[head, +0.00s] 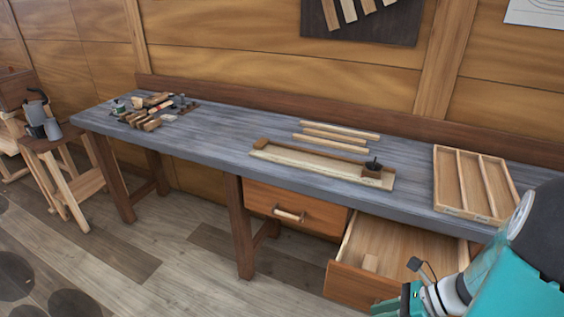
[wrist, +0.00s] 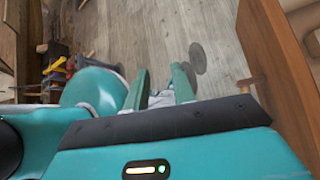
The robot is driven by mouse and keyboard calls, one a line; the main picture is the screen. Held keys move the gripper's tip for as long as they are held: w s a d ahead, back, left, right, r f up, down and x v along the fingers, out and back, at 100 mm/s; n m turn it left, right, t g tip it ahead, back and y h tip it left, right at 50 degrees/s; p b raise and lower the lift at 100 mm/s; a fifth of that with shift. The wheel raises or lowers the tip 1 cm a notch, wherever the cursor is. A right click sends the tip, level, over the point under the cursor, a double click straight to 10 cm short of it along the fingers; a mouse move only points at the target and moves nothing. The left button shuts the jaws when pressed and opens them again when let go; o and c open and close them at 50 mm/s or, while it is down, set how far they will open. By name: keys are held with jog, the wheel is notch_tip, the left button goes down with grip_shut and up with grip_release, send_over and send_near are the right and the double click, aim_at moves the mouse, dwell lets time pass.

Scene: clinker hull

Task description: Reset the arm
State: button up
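My arm reaches in from the lower right of the head view. My gripper (head: 396,302) is low in front of the bench, beside the front of the open drawer (head: 350,283). I cannot tell from the head view whether it touches the drawer. In the wrist view the two teal fingers of my gripper (wrist: 161,80) stand apart with floor showing between them. Nothing is between the fingers. A wooden front with a handle (wrist: 250,81) stands to their right in the wrist view.
The grey workbench (head: 225,130) holds tools (head: 150,112) at left, wooden strips (head: 335,137), a long shallow tray (head: 310,164) and a divided tray (head: 448,182). A shut drawer (head: 300,198) is left of the open one. A stool (head: 65,165) stands far left. The floor in front is clear.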

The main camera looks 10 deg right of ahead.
jog(key=a+r+n+t+h, duration=0.1)
jog(key=a+r+n+h, duration=0.3)
jog(key=r+n, duration=0.5)
jog(key=a+r+n+t+h, duration=0.1)
jog(key=a+r+n+h, duration=0.4)
jog(key=n, duration=1.2)
jog(key=a+r, duration=0.3)
jog(key=r, duration=0.2)
jog(key=shift+s+a+r+n+h, duration=0.15)
jog(key=shift+s+a+n+h, duration=0.15)
jog(key=shift+s+a+n, duration=0.1)
jog(key=shift+d, duration=0.15)
